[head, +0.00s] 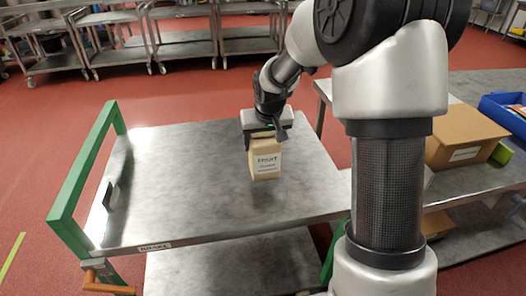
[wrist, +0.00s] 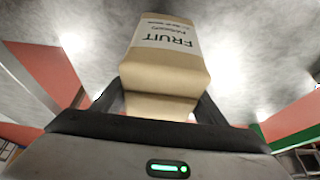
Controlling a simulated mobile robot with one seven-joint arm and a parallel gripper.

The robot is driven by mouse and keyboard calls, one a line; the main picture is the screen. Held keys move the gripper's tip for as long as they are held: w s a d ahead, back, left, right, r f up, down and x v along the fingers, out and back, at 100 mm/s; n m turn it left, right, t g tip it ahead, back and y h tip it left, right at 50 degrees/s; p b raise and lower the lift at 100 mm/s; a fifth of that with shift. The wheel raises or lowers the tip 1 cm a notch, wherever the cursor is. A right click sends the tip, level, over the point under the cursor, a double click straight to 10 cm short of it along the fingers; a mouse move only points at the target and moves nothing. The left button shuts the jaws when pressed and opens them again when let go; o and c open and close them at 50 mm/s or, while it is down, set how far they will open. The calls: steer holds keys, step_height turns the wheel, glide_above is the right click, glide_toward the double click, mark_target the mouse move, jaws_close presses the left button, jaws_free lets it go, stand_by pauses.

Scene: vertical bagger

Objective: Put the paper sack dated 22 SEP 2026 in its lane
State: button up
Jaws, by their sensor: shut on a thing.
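A tan paper sack (head: 265,160) with a white label reading FRUIT hangs upright from my gripper (head: 264,136) in the head view. My gripper is shut on its top. The sack is over the grey metal top of a cart (head: 190,190), and it looks slightly above that surface, with a dark shadow below it. In the wrist view the sack (wrist: 160,75) sits between the two dark fingers, its label upside down. The smaller label lines are too blurred to read, so I cannot tell the date. I cannot make out any marked lanes.
The cart has a green handle frame (head: 84,172) on its left and a small dark block (head: 111,194) near that edge. Its top is otherwise clear. On the right, another metal table holds a cardboard box (head: 462,135) and a blue bin (head: 505,108). Metal carts (head: 185,48) stand behind.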

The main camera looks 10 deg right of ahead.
step_height(320, 180, up, 5)
steer(key=shift+f+p, duration=0.2)
steer(key=shift+p, duration=0.15)
steer(key=s, duration=1.2)
steer(key=p+v, duration=0.7)
steer(key=p, duration=1.1)
steer(key=shift+w+r, duration=0.2)
steer(key=shift+r, duration=0.1)
steer(key=shift+f, duration=0.1)
